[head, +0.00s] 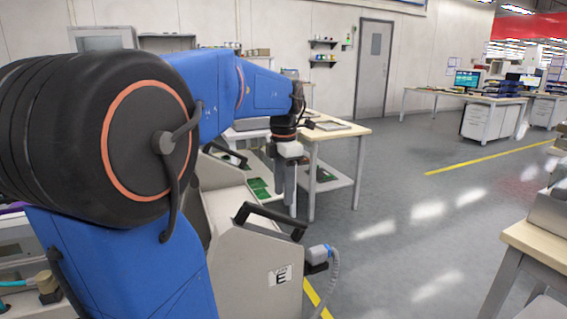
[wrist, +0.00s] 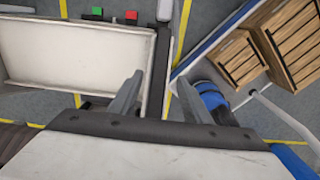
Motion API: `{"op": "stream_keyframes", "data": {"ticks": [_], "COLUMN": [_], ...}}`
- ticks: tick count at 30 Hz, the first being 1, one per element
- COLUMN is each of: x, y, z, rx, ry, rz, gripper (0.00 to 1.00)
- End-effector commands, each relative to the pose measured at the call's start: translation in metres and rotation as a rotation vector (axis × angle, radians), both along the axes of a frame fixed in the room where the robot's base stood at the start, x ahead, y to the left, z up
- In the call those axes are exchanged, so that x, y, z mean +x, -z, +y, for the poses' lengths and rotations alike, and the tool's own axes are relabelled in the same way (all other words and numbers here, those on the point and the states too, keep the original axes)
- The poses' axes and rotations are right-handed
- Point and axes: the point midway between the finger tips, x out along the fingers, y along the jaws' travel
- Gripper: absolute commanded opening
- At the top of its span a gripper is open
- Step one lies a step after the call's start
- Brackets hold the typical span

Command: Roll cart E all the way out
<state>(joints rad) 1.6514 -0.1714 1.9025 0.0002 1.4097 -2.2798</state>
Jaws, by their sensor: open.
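Cart E (head: 250,262) is a pale grey trolley at the lower middle of the head view, with a letter E label (head: 281,275) on its end panel. A black handle (head: 270,215) runs along its near top edge. My gripper (head: 285,190) points down beyond this handle, apart from it in the picture. In the wrist view my gripper (wrist: 160,78) is open, its two grey fingers spread. A dark bar (wrist: 157,62) beside a pale panel (wrist: 75,55) shows between the fingers; I cannot tell whether it is a handle or whether anything touches it.
A blue-grey connector with a hose (head: 325,255) sticks out from the cart's right side. A workbench (head: 335,132) stands behind my gripper. Another table edge (head: 540,242) is at the right. Grey floor (head: 410,240) between them is clear. Wooden crates (wrist: 240,58) show in the wrist view.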

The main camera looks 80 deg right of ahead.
Motion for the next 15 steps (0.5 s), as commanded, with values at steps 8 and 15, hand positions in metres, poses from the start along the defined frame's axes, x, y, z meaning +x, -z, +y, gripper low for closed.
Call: {"op": "stream_keyframes", "data": {"ticks": [8,15], "x": [0.0,0.0], "y": [-0.054,-0.08], "z": [-0.001,-0.001], "rx": [-0.003,-0.001], "ry": [0.0,0.0], "rz": [0.0,0.0], "gripper": [0.44,0.44]}}
